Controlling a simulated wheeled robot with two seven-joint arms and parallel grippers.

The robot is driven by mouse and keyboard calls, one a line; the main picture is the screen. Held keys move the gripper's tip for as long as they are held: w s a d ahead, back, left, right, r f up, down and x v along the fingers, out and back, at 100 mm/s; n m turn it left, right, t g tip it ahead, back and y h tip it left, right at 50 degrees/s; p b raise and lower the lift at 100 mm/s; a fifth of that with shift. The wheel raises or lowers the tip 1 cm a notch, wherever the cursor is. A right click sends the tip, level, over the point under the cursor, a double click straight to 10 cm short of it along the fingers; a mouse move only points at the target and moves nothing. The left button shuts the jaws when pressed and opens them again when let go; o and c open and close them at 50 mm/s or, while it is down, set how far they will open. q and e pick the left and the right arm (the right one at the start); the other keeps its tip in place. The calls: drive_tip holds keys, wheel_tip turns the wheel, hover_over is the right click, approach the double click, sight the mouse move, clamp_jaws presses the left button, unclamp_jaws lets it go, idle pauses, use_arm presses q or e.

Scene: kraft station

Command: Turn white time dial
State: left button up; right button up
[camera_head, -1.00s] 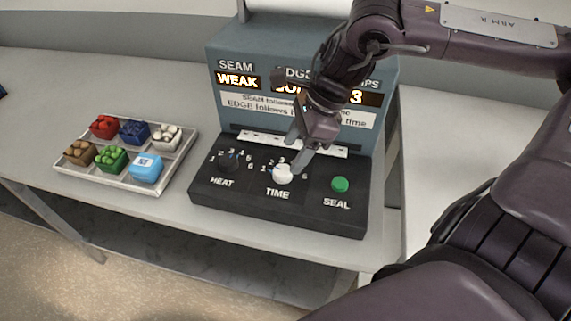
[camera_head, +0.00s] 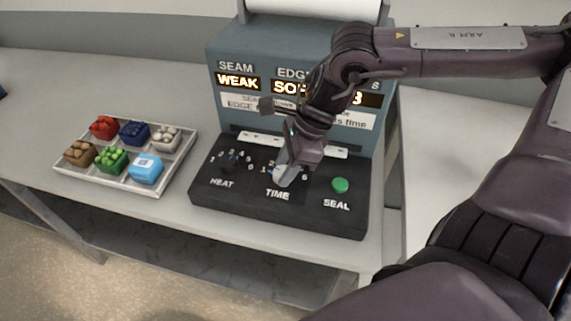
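The white time dial (camera_head: 279,176) sits on the dark control panel (camera_head: 240,200) above the word TIME, and my gripper hides most of it. My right gripper (camera_head: 281,180) points down at the dial, with its fingers at the dial. The fingers overlap in this view, so I cannot tell whether they are closed on the dial. The dial's pointer is hidden. The dark heat dial (camera_head: 229,166) is to the left, with numbers around it. The green seal button (camera_head: 340,185) is to the right. The display reads WEAK under SEAM; the rest is partly covered. My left gripper is not in view.
A white tray (camera_head: 64,171) with small coloured containers stands left of the machine (camera_head: 224,52) on the pale table (camera_head: 60,88). My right arm covers part of the machine's display from the right. The table behind the tray is clear.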

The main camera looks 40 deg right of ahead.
drive_tip(key=c, duration=0.4)
drive_tip(key=shift+f+m+t+h+b, duration=0.15)
drive_tip(key=shift+m+t+h+b, duration=0.25)
drive_tip(key=shift+m+b, duration=0.95)
drive_tip(key=shift+s+a+m+t+h+b, duration=0.15)
drive_tip(key=shift+m+t+h+b, duration=0.25)
drive_tip(key=shift+m+b, duration=0.85)
drive_tip(key=shift+m+p, duration=0.3)
drive_tip(key=shift+m, duration=0.1)
drive_tip(key=o, duration=1)
drive_tip(key=shift+r, duration=0.2)
